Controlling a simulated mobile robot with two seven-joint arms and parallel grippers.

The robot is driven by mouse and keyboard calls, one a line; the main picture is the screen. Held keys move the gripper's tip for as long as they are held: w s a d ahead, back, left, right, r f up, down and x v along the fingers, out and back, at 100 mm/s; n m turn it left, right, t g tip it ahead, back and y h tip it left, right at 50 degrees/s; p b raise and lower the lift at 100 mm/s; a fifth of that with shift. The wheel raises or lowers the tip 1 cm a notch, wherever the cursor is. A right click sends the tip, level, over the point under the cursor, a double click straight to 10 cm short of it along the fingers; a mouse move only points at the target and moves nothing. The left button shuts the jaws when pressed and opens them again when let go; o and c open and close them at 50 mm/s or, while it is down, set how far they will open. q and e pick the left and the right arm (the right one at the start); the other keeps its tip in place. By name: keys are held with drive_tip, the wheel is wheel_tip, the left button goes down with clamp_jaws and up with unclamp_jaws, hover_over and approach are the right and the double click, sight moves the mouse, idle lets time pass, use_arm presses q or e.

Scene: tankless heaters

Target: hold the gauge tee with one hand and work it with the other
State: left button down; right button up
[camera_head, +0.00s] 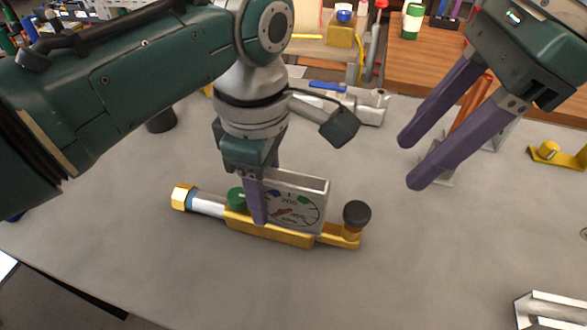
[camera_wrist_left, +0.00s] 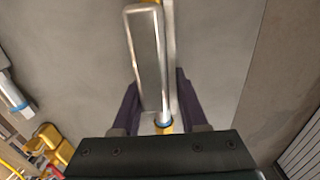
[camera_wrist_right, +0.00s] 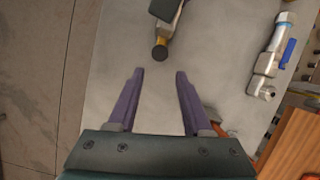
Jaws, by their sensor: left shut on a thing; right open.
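The gauge tee (camera_head: 270,232) lies on the grey table in the head view. It has a brass body, a square grey gauge (camera_head: 297,205), a brass nut at its left end and a black round knob (camera_head: 357,213) at its right end. My left gripper (camera_head: 258,205) is shut on the gauge tee from above, with a purple finger in front of the gauge; the gauge's edge shows between its fingers in the left wrist view (camera_wrist_left: 148,60). My right gripper (camera_head: 412,162) is open and empty, above the table to the right of the knob. The knob also shows ahead of it in the right wrist view (camera_wrist_right: 160,53).
A silver valve fitting with a blue handle (camera_head: 328,87) lies behind the gauge tee. A brass fitting (camera_head: 552,152) lies at the far right and a metal part (camera_head: 550,308) at the front right.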

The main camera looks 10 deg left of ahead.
drive_tip(key=c, duration=0.4)
drive_tip(key=shift+m, duration=0.4)
drive_tip(key=shift+c, duration=0.9)
drive_tip(key=shift+s+m, duration=0.15)
drive_tip(key=shift+m, duration=0.75)
drive_tip(key=shift+c, duration=0.8)
drive_tip(key=shift+d+m+y, duration=0.2)
drive_tip(key=shift+m+y, duration=0.2)
drive_tip(key=shift+m, duration=0.7)
clamp_jaws()
drive_tip(key=d+r+m+y, duration=0.1)
drive_tip(key=m, duration=1)
drive_tip(key=d+r+m+y, duration=0.1)
drive_tip(key=d+m, duration=0.1)
drive_tip(key=m, duration=0.9)
drive_tip(key=d+m+y, duration=0.1)
drive_tip(key=m+y, duration=0.1)
drive_tip(key=m, duration=0.9)
drive_tip(key=shift+s+d+r+t, duration=0.2)
drive_tip(key=shift+s+r+t, duration=0.15)
drive_tip(key=shift+r+t, duration=0.05)
